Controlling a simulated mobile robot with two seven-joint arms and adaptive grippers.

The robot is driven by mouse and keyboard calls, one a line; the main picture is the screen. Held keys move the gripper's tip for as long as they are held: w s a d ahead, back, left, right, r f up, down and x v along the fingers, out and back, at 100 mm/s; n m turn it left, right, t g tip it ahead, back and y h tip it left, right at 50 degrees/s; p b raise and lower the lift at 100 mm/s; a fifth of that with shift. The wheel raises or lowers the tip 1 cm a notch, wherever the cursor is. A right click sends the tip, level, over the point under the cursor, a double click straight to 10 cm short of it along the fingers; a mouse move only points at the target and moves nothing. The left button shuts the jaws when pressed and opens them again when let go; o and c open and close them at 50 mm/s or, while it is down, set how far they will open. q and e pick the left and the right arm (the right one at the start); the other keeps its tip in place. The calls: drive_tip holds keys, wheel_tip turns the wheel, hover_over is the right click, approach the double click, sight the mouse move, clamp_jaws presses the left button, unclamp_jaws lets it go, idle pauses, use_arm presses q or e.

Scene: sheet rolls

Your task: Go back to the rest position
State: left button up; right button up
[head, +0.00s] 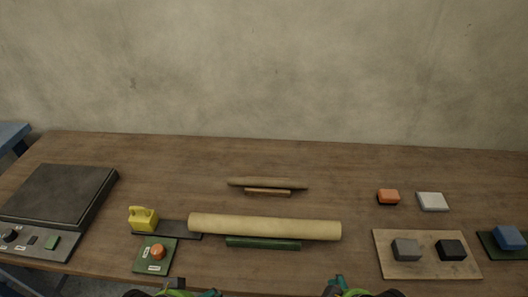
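My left gripper (172,292) shows only in part at the bottom edge, left of centre. My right gripper (362,291) shows only in part at the bottom edge, right of centre. Both are low in the head view, in front of the table's near part, and apart from the rolls. Their fingertips are too cut off to tell open from shut. A large pale yellow roll (265,227) lies crosswise behind them, over a green holder (263,243). A thinner tan roll (268,183) lies farther back over a small wooden holder (268,192).
On the wooden table (330,165), a dark flat-topped device (60,192) stands left. A board with two blocks (425,270), orange block (388,196), white block (432,201) and blue block (509,238) are right.

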use_arm(q)
drive_tip(key=s+a+f+n+y, duration=0.1)
drive_tip(key=s+a+n+y, duration=0.15)
drive_tip(key=s+a, duration=0.2)
use_arm(e)
drive_tip(key=s+d+f+m+h, duration=0.1)
drive_tip(key=s+d+m+h, duration=0.15)
drive_tip(key=s+d, duration=0.25)
use_arm(q)
drive_tip(key=s+f+g, duration=0.2)
drive_tip(key=s+f, duration=0.1)
drive_tip(key=f, duration=2.3)
use_arm(e)
wheel_tip(320, 180, down, 26)
drive_tip(key=s+g, duration=0.2)
drive_tip(key=s, duration=0.1)
use_arm(q)
drive_tip(key=s+a+f, duration=0.2)
drive_tip(key=s+f, duration=0.9)
drive_tip(key=s, duration=0.3)
drive_tip(key=shift+s+a+f+g+h, duration=0.2)
drive_tip(key=shift+a+f+g+h, duration=0.05)
drive_tip(key=shift+a+g+h, duration=0.15)
use_arm(e)
drive_tip(key=s+d+f, duration=0.2)
drive_tip(key=s+f, duration=0.9)
drive_tip(key=s, duration=0.3)
drive_tip(key=shift+d+f+g, duration=0.25)
drive_tip(key=shift+f+g, duration=0.05)
drive_tip(key=shift+g, duration=0.1)
